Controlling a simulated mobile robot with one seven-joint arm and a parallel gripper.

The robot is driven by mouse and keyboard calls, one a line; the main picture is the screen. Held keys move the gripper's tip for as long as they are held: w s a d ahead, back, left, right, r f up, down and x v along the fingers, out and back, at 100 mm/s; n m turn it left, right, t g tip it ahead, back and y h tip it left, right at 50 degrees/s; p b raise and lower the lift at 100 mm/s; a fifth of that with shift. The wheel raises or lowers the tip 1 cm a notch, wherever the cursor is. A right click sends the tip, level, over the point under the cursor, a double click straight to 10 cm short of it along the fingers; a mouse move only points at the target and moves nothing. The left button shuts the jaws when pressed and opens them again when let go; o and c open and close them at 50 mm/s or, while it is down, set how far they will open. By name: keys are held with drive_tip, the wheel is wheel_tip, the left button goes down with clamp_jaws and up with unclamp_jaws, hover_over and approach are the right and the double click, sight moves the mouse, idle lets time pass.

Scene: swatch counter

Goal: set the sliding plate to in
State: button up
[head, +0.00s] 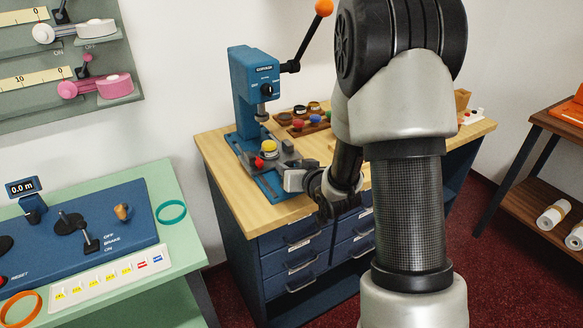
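A blue hand press (250,90) stands on the wooden counter, with a black lever ending in an orange ball. At its foot is a grey sliding plate (262,172) with a small red knob (259,162) on its front left and a yellow round piece (269,147) above it. The plate lies on a blue base, partly clear of the press head toward the front. My gripper (312,186) is low at the right side of the plate, close to it. Contact cannot be made out. Its fingers are small and partly hidden, so its opening is unclear.
My arm covers the right middle of the counter (225,150). A tray of coloured stamps (302,121) stands behind the gripper. Blue drawers (295,262) are below. A green table (165,180) with a blue control panel (100,215) is at left; a brown shelf (545,125) is at right.

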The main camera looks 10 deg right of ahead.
sight(285, 160)
clamp_jaws()
drive_tip(key=w, duration=0.2)
drive_tip(key=w+a+b, duration=0.1)
drive_tip(key=shift+w, duration=0.35)
drive_tip(key=shift+w+a+r, duration=0.1)
drive_tip(key=shift+r, duration=0.05)
drive_tip(key=shift+o, duration=0.4)
unclamp_jaws()
drive_tip(key=shift+w, duration=0.1)
